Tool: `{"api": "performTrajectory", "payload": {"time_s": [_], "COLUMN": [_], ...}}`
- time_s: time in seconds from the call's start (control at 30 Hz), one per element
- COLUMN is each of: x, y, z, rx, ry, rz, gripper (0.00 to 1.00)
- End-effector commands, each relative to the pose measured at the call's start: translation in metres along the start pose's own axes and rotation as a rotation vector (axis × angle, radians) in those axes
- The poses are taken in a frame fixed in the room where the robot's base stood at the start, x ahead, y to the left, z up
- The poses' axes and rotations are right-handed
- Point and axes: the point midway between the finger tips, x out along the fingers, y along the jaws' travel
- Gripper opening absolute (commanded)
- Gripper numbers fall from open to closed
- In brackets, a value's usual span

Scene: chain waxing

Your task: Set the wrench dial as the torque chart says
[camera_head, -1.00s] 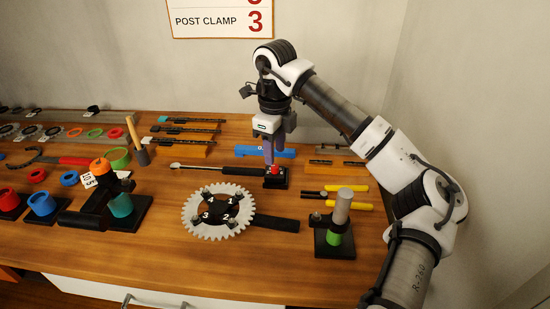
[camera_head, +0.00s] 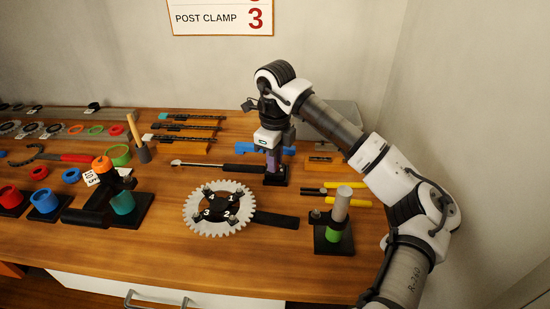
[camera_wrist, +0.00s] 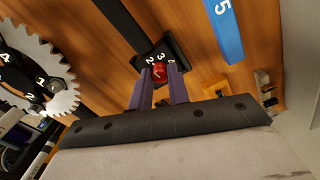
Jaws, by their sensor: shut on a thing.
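The torque chart (camera_head: 222,18) hangs on the back wall; its visible row reads "POST CLAMP 3", and the rows above are cut off. The wrench (camera_head: 215,166) lies on the bench, its silver head to the left and its dark handle pointing right at a black dial block (camera_head: 276,182). In the wrist view the block (camera_wrist: 178,48) carries white numbers around a red knob (camera_wrist: 158,70). My gripper (camera_wrist: 160,74) is shut on the red knob from above, its purple fingers on either side. The fingers hide part of the dial, and I cannot tell which number is set.
A toothed chainring (camera_head: 190,211) with numbered bolts lies in front of the dial. A post stand (camera_head: 334,240) with a green ring is at front right, near yellow-handled pliers (camera_head: 350,203). A blue bar (camera_head: 248,148) lies just behind my gripper. Bare bench runs along the front.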

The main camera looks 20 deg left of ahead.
Motion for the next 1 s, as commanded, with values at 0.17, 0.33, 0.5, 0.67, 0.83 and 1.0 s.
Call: {"api": "performTrajectory", "payload": {"time_s": [0.17, 0.33, 0.5, 0.67, 0.83, 1.0], "x": [0.0002, 0.0011, 0.0019, 0.0027, 0.0025, 0.0021], "y": [-0.0001, -0.0004, -0.0006, -0.0005, -0.0010, -0.0007], "z": [0.0000, -0.0002, -0.0001, -0.0003, -0.0007, -0.0005], "rx": [0.008, 0.054, 0.154, 0.290, 0.453, 0.615], "ry": [0.000, 0.001, 0.000, 0.001, 0.001, 0.000], "rz": [0.000, -0.002, -0.004, -0.004, -0.005, -0.004], "gripper": [0.00, 0.00, 0.00, 0.00, 0.00, 0.00]}}
